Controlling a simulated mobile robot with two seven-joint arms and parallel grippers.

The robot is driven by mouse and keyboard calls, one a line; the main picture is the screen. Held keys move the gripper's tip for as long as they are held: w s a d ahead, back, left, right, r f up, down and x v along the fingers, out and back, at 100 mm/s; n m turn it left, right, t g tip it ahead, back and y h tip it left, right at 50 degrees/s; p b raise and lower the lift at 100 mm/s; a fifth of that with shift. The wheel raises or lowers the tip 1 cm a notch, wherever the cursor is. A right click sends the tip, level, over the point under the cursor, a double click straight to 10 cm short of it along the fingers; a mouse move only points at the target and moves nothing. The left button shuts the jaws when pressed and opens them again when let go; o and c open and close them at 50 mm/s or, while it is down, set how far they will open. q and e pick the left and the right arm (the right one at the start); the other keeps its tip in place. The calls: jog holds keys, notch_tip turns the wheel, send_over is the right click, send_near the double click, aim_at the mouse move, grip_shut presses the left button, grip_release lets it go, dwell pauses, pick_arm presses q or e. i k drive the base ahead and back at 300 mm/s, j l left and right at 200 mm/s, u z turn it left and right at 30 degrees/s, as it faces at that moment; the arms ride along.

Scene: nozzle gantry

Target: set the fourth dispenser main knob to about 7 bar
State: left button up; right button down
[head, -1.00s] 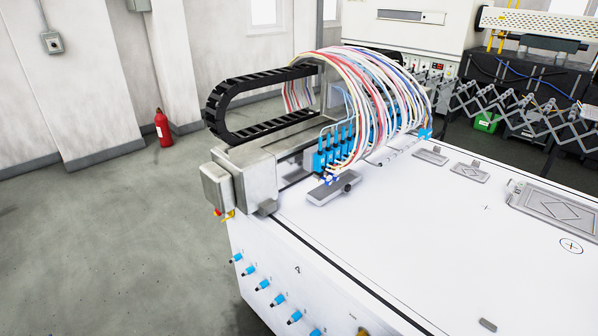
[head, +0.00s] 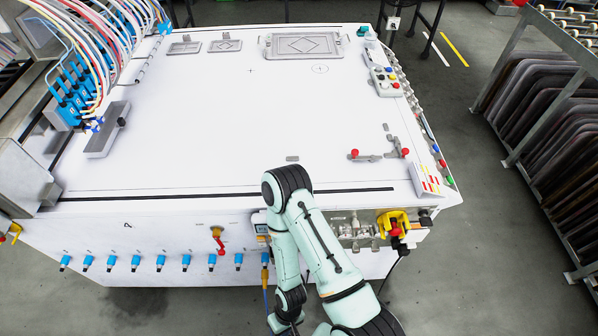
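A row of several small blue knobs (head: 160,262) with dark ends runs along the white front panel of the machine. The fourth knob from the left (head: 136,262) looks the same as its neighbours. The labels and any pressure reading are too small to read, so I cannot tell which knob is the fourth dispenser main knob. Blue dispenser blocks (head: 72,92) with coloured hoses stand at the upper left. One pale green arm of mine rises at bottom centre and folds down in front of the panel. No gripper fingers show.
A yellow and red switch (head: 395,224) is at the panel's right. The white tabletop (head: 220,140) is mostly clear. A rack of dark sheets (head: 540,110) stands to the right.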

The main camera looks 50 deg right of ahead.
aim_at(356, 225)
jog(key=z, duration=0.9)
jog(key=l+z, duration=0.1)
jog(key=z, duration=0.75)
jog(key=l+z, duration=0.1)
jog(key=z, duration=0.8)
jog(key=l+z, duration=0.15)
jog(key=i+l, duration=0.05)
jog(key=l, duration=0.05)
